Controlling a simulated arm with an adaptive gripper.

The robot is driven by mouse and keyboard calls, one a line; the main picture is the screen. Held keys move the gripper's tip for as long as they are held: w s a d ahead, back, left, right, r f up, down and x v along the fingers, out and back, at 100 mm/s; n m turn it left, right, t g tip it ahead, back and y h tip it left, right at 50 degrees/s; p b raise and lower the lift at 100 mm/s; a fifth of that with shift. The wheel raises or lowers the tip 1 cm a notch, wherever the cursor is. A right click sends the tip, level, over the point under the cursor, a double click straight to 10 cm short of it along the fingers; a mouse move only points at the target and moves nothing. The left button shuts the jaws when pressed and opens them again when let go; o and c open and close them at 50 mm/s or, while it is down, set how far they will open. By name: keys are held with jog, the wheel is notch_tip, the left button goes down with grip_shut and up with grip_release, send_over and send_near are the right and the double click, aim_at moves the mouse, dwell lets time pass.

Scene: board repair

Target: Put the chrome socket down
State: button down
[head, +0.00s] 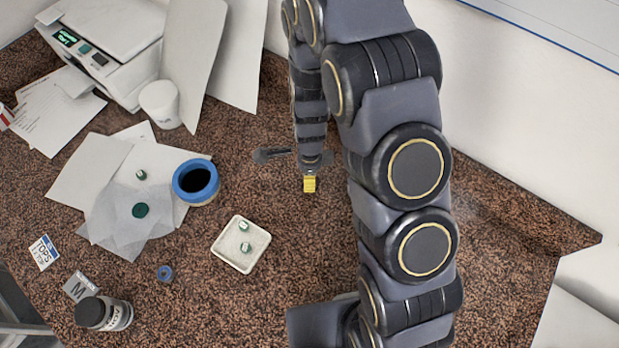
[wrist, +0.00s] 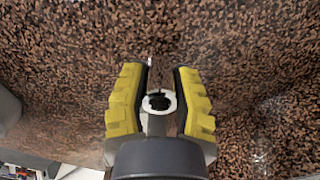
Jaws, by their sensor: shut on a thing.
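The chrome socket (wrist: 169,104) shows in the wrist view as a bright metal ring with a dark hole. It sits between the two yellow ridged fingers of my gripper (wrist: 160,98), which are shut on it. In the head view my gripper (head: 310,184) points down over the speckled counter (head: 275,285), right of the white tray. There the socket cannot be made out. I cannot tell how far the socket is above the counter or whether it touches it.
A white square tray (head: 229,257) with two small green-topped parts stands left of my gripper. Further left are a blue-rimmed round container (head: 181,194), papers (head: 90,170), a dark-lidded jar (head: 118,315) and a white cup (head: 160,103). Counter around my gripper is mostly clear.

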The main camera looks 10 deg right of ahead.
jog(key=shift+f, duration=1)
jog(key=shift+f, duration=0.1)
jog(key=c, duration=0.9)
grip_release()
jog(key=shift+o, duration=0.2)
